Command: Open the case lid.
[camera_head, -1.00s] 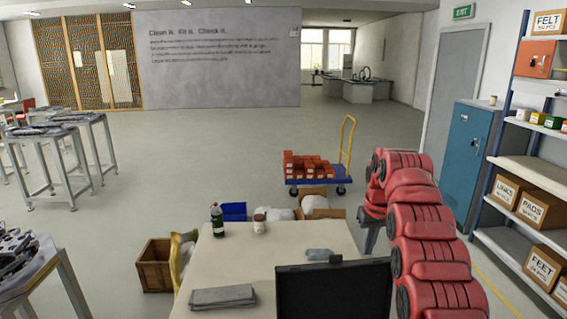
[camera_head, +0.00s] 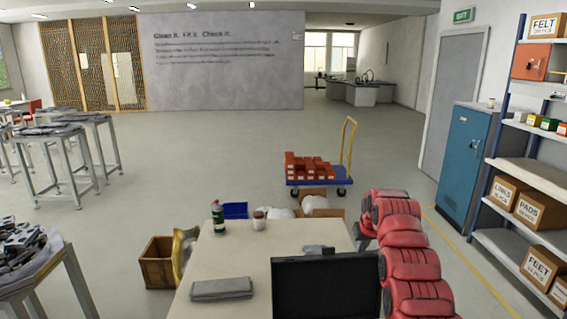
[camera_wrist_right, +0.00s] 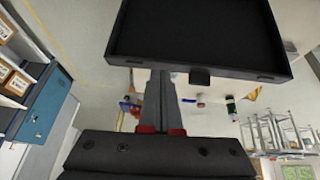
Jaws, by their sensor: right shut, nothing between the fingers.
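The black case (camera_head: 325,287) stands at the near edge of the cream table, with a small dark tab on its far edge. Its recessed dark face and raised rim also show in the right wrist view (camera_wrist_right: 200,30), with the tab (camera_wrist_right: 200,76) on the edge. My right gripper (camera_wrist_right: 160,78) is shut and empty, its fingertips at that edge beside the tab; I cannot tell whether they touch. In the head view my right gripper (camera_head: 358,244) is partly hidden beyond the case. How far the lid stands open is unclear. My left gripper is not in view.
On the cream table (camera_head: 270,262) are a folded grey cloth (camera_head: 222,289), a green bottle (camera_head: 218,217), a jar (camera_head: 259,220) and a grey item (camera_head: 316,249). A wooden crate (camera_head: 157,264) stands left; shelves (camera_head: 520,230) stand right.

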